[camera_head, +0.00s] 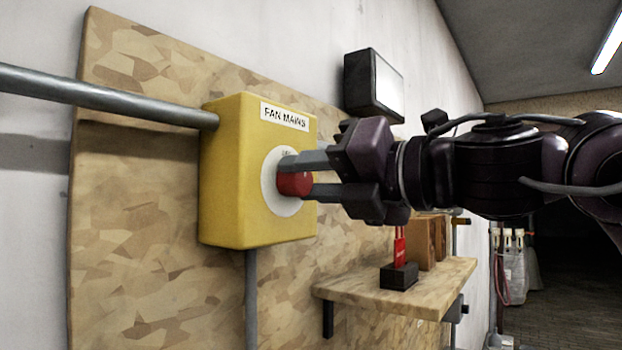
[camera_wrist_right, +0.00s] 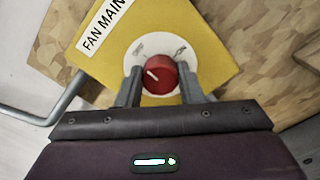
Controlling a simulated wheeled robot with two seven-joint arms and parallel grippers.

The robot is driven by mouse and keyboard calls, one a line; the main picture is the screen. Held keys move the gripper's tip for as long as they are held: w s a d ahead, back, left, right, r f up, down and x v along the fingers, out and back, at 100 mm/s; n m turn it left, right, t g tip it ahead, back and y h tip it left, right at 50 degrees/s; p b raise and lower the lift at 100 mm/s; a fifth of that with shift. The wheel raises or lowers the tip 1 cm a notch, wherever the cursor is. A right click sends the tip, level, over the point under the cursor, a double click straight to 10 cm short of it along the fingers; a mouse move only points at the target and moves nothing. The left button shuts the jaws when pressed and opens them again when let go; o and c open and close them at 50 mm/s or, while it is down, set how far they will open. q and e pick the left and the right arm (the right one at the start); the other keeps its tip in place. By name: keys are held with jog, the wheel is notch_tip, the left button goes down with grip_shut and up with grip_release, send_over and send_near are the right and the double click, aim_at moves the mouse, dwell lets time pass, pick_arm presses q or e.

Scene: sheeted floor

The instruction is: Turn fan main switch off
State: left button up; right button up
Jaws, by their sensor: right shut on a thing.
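The yellow switch box (camera_head: 229,180) labelled "FAN MAINS" is fixed to a wooden board on the wall. Its red rotary knob (camera_head: 294,184) sits on a round white dial plate (camera_head: 270,192) on the front face. My right gripper (camera_head: 296,178) reaches in from the right, its two fingers on either side of the knob and shut on it. In the right wrist view the red knob (camera_wrist_right: 159,77) shows between the fingers, with a white pointer line on it angled to the upper left. Dial markings show above it but are too small to read. My left gripper is out of view.
A wooden board (camera_head: 140,230) backs the box. A grey conduit (camera_head: 110,102) enters from the left and another runs down below. A wooden shelf (camera_head: 345,287) at lower right carries a black block (camera_head: 399,276) with a red tag and wooden blocks. A dark lamp (camera_head: 373,85) is above.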

jog(key=shift+a+f+n, duration=0.1)
jog(key=shift+f+n, duration=0.15)
jog(key=shift+n, duration=0.15)
jog(key=o, duration=1)
jog(key=shift+r, duration=0.1)
jog(key=shift+c, duration=0.2)
jog(key=b+v, duration=0.4)
jog(key=v, duration=0.4)
jog(key=shift+w+a, duration=0.1)
